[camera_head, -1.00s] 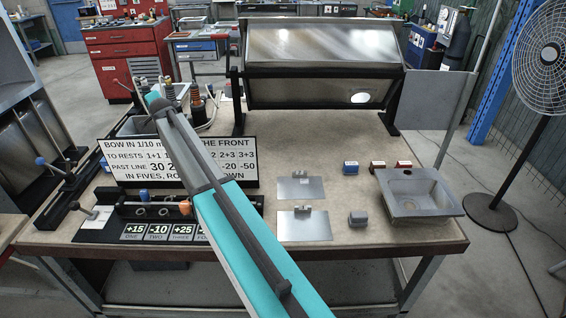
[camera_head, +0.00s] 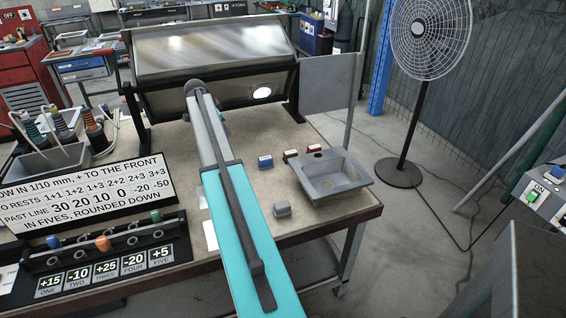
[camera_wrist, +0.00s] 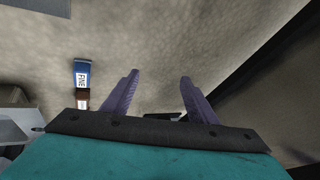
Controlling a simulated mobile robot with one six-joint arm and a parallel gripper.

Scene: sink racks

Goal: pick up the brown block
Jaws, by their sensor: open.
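The brown block (camera_head: 290,155) sits on the bench between a blue block (camera_head: 265,162) and a red block (camera_head: 314,148), behind the metal sink. In the wrist view the brown block (camera_wrist: 82,98) is at the lower left, just below the blue block (camera_wrist: 82,75), whose label reads FIVE. It is partly cut off by my wrist. My gripper (camera_wrist: 159,76) is open, with two purple fingers apart and nothing between them. The brown block lies left of the fingers, outside them. In the head view my arm hides most of the gripper.
The metal sink (camera_head: 333,187) stands at the bench's right front corner, and a grey block (camera_head: 282,210) sits left of it. A dark-framed, tilted panel (camera_head: 213,60) stands at the back. A sign (camera_head: 85,185) and a labelled rack (camera_head: 100,252) stand at left. A fan (camera_head: 408,130) is right, off the bench.

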